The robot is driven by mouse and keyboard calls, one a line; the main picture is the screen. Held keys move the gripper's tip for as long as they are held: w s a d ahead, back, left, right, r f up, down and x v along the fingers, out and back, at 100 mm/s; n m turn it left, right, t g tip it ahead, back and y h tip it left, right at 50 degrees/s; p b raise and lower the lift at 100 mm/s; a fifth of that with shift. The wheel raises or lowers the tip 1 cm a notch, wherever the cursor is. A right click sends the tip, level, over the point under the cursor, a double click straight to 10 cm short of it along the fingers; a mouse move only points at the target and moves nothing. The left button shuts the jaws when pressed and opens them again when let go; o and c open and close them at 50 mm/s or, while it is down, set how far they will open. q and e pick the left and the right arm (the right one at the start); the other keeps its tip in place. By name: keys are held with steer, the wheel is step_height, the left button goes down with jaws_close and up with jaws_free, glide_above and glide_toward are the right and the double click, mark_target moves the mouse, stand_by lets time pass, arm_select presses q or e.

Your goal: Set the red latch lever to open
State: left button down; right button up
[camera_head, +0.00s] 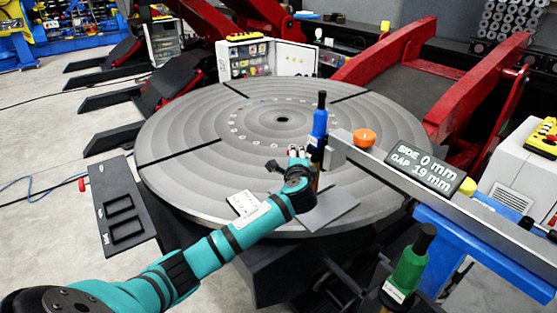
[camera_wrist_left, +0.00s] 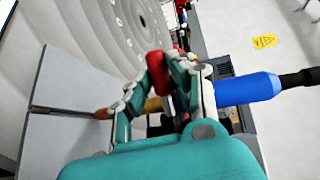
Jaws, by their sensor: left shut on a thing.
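My left gripper (camera_head: 298,153) reaches over the near edge of the big round grey turntable (camera_head: 200,150). In the left wrist view the gripper (camera_wrist_left: 166,68) is shut on a red rounded piece, which looks like the red latch lever (camera_wrist_left: 156,72). Its lower part and pivot are hidden by the fingers. In the head view the lever is too small and covered to make out, so I cannot tell its setting. A blue handle with a black top (camera_head: 320,118) stands upright just right of the gripper. It also shows in the left wrist view (camera_wrist_left: 245,88). My right gripper is not seen.
A grey bar with an orange knob (camera_head: 364,138) runs right from beside the blue handle. A display (camera_head: 425,168) reads SIDE 0 mm, GAP 19 mm. A green handle (camera_head: 410,262) stands at the front right. A flat grey plate (camera_head: 328,208) lies near the gripper.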

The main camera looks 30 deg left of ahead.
arm_select(q)
steer(key=d+n+g+y+b, duration=0.1)
steer(key=n+g+y, duration=0.1)
steer(key=g, duration=0.1)
steer(key=s+d+n+g+y+b, duration=0.1)
steer(key=n+g+y+b, duration=0.1)
steer(key=n, duration=0.1)
steer(key=s+n+g+y+b, duration=0.1)
steer(key=n+g+y+b, duration=0.1)
steer(key=n+g, duration=0.1)
steer(key=shift+s+d+g, duration=0.2)
steer(key=shift+d+g, duration=0.1)
steer(key=shift+d, duration=0.1)
steer(key=shift+y, duration=0.3)
steer(key=c, duration=1.2)
jaws_free()
steer(key=shift+o, duration=0.2)
steer(key=v, duration=1.2)
